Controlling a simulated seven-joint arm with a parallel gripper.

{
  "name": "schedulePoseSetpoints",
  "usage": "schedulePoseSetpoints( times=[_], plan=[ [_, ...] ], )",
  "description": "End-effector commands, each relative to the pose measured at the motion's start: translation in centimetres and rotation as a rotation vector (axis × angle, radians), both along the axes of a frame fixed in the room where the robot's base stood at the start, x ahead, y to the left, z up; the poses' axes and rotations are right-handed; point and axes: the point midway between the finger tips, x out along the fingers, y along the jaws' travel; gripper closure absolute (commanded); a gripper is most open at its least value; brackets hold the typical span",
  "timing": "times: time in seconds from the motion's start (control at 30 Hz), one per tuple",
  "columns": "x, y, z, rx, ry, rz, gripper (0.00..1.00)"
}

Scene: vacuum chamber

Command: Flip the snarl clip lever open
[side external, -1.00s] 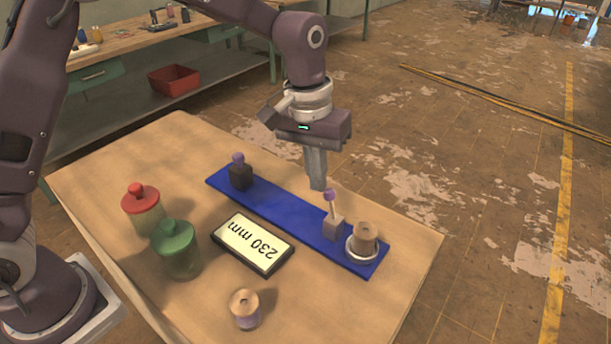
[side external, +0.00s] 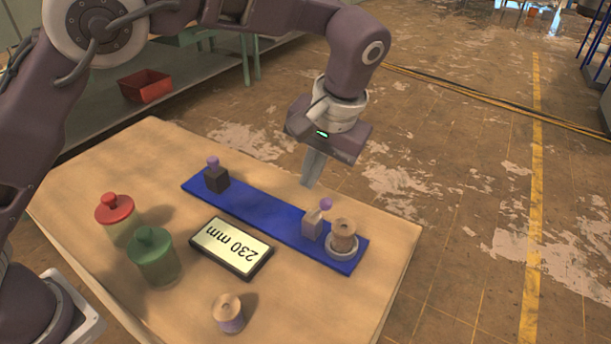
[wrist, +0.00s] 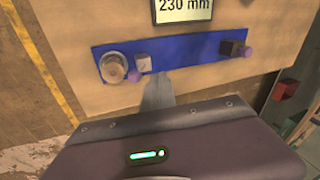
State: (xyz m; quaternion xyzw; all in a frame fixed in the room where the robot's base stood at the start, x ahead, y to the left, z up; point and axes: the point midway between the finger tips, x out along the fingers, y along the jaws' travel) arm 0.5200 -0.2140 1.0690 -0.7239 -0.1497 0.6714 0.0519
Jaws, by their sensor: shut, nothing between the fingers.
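A pale grey block (side external: 312,228) stands on a long blue plate (side external: 262,216), with a short lever topped by a purple ball (side external: 326,204). The lever leans to the right in the side view, towards the wooden spool. The wrist view shows the ball (wrist: 135,75) beside the grey block (wrist: 143,62). A dark block (side external: 216,180) with its own purple ball (side external: 212,162) is at the plate's far left end. I cannot tell which is labelled the snarl clip. My gripper (side external: 311,182) is shut and empty, pointing down beyond the grey block, apparently apart from the ball.
A wooden spool (side external: 343,236) stands in a pale ring at the plate's right end. A display reading 230 mm (side external: 231,247), a red-lidded jar (side external: 117,218), a green-lidded jar (side external: 153,258) and a purple-wound spool (side external: 228,314) stand in front of the plate. The near right tabletop is clear.

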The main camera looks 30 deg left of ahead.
Motion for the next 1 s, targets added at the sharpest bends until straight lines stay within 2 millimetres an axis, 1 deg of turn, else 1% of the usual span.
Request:
schedulePoseSetpoints(
  times=[0.37,0.47,0.57,0.83,0.9,1.0],
  plan=[
    [0.0,0.2,0.5,-0.001,0.000,0.001,1.00],
    [-0.2,0.9,1.6,-0.003,-0.003,0.002,1.00],
    [-0.5,2.3,3.4,-0.002,-0.003,0.003,1.00],
    [-0.7,-1.2,8.8,-0.001,-0.005,-0.002,1.00],
    [-0.9,-2.0,9.9,-0.001,-0.005,-0.003,1.00],
    [-0.9,-2.5,10.8,-0.001,-0.001,0.001,1.00]
  ],
)
